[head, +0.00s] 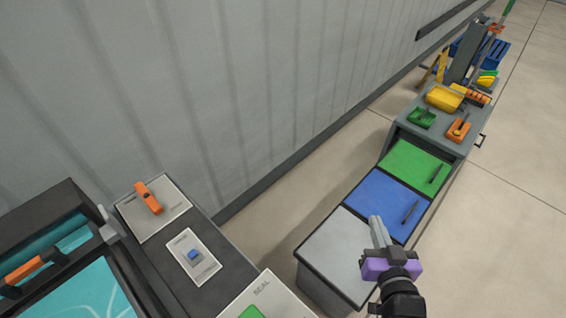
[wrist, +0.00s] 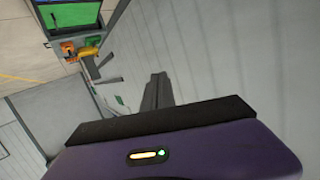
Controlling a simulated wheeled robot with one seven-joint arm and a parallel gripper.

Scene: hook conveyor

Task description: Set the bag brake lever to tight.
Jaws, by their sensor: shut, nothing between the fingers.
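An orange lever (head: 149,198) sits on a pale plate (head: 170,222) at the far end of the dark console on the left in the head view. The plate's markings are too small to read, so I cannot tell its setting or confirm it is the bag brake. My gripper (head: 377,231) is shut and empty, well to the right of the lever, above the grey and blue bins. In the wrist view its fingers (wrist: 157,92) show together and no lever is seen.
A blue switch (head: 194,255) and a SEAL plate (head: 262,300) are on the same console. A teal machine (head: 85,285) with an orange handle stands left. Grey, blue and green bins and a cart (head: 428,140) stand right. A ribbed wall runs behind.

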